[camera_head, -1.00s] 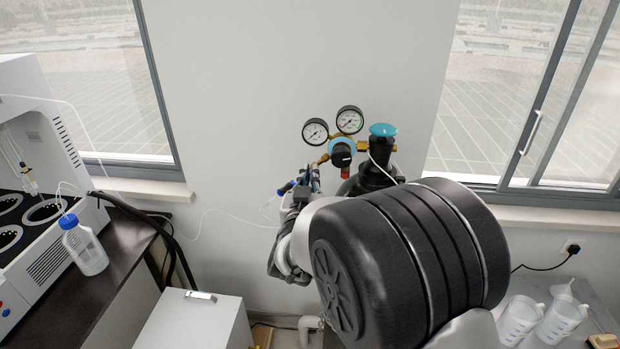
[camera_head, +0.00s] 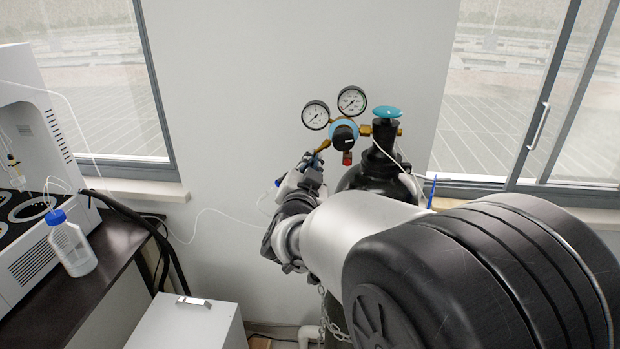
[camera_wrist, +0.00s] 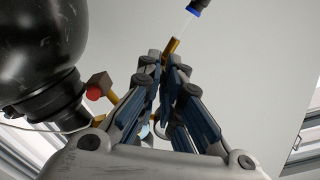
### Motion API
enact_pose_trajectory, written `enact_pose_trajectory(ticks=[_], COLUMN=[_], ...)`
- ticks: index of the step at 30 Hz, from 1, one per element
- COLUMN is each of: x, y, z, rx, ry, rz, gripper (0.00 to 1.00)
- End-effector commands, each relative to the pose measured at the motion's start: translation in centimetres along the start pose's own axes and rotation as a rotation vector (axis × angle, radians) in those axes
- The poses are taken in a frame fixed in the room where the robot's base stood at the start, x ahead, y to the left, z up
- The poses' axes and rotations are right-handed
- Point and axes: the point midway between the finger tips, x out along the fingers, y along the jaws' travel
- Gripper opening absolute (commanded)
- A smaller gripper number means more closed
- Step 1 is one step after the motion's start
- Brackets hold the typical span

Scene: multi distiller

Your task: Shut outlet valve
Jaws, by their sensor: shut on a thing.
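The gas regulator (camera_head: 343,131) has two round gauges and a black knob. The outlet valve shows only in part, as a brass piece (camera_wrist: 173,45) beyond my fingertips in the wrist view; its handle is hidden between the fingers. A dark blue fitting (camera_wrist: 193,7) with a thin white tube lies beyond it. My gripper (camera_head: 314,162) is at the regulator's lower left; in the wrist view, my gripper (camera_wrist: 167,62) has its fingers together on the valve. A red part (camera_head: 347,158) hangs under the regulator.
The black gas cylinder (camera_head: 366,179) with a cyan handwheel (camera_head: 387,112) stands close right of my gripper. A chain (camera_head: 332,318) hangs below. A white box (camera_head: 188,322) and a dark bench (camera_head: 112,262) with a bottle (camera_head: 72,246) are at left.

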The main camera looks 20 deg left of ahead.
Motion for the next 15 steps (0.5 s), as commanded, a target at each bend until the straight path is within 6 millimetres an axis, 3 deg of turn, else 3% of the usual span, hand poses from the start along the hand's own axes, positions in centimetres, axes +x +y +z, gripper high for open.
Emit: enact_pose_trajectory(ticks=[15], x=[-0.01], y=[0.08], z=[0.13], rx=[0.259], ry=[-0.001], rz=[0.001], gripper=[0.0])
